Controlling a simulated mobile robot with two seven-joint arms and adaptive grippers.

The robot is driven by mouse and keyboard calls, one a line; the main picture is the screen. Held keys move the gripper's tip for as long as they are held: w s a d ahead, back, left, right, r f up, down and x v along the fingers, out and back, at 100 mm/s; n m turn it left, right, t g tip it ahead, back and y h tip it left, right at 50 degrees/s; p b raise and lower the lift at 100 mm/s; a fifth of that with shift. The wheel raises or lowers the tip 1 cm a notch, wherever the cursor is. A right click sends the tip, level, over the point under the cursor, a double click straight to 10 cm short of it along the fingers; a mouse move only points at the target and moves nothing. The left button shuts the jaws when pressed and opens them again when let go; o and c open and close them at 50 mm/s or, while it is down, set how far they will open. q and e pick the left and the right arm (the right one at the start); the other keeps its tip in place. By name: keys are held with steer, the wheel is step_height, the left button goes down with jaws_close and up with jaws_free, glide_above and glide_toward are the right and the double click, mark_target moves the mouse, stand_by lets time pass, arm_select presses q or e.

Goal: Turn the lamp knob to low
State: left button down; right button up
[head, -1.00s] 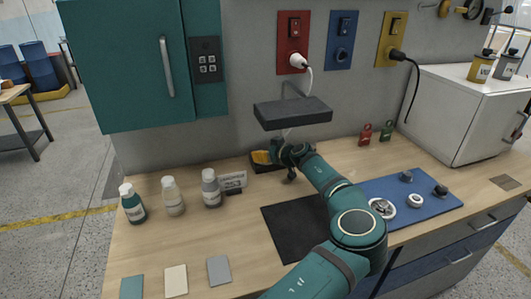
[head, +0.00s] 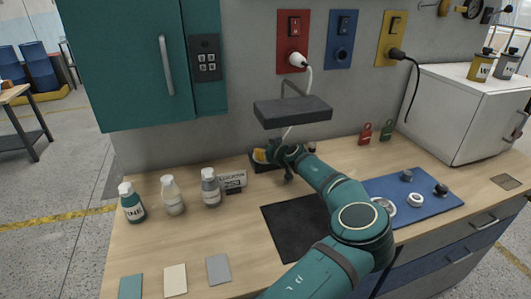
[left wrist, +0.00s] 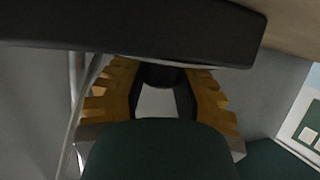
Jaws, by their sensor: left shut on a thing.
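The lamp has a flat dark head (head: 292,111) on a thin grey stem, standing at the back of the bench by the wall. Its dark base (head: 254,165) is partly hidden by my left gripper (head: 264,156), which reaches low under the head. In the left wrist view the head's dark edge (left wrist: 130,32) crosses the top. The yellow fingers of my left gripper (left wrist: 162,92) are closed in on a small dark round part (left wrist: 161,75), which looks like the lamp knob. Its pointer or marks are not visible. My right gripper is not in view.
Several bottles (head: 171,195) and a small sign (head: 232,180) stand left of the lamp. A black mat (head: 290,228) and a blue mat (head: 440,205) with round parts lie in front. A teal cabinet (head: 130,60) hangs above left. A white box (head: 460,115) stands right.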

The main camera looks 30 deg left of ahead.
arm_select(q)
steer(key=m+t+h, duration=0.4)
steer(key=m+t, duration=0.1)
steer(key=shift+s+a+r+m, duration=0.1)
steer(key=shift+a+m, duration=0.1)
steer(key=shift+m, duration=0.1)
steer(key=m+t+h, duration=0.1)
steer(key=m+h, duration=0.1)
steer(key=shift+h+b, duration=0.3)
steer(key=shift+d+m+t+h, duration=0.1)
steer(key=shift+m+t+h, duration=0.5)
steer(key=shift+m+h, duration=0.7)
steer(key=c, duration=0.6)
jaws_free()
steer(key=shift+c, duration=0.2)
steer(key=v, duration=1.1)
steer(key=shift+s, duration=0.4)
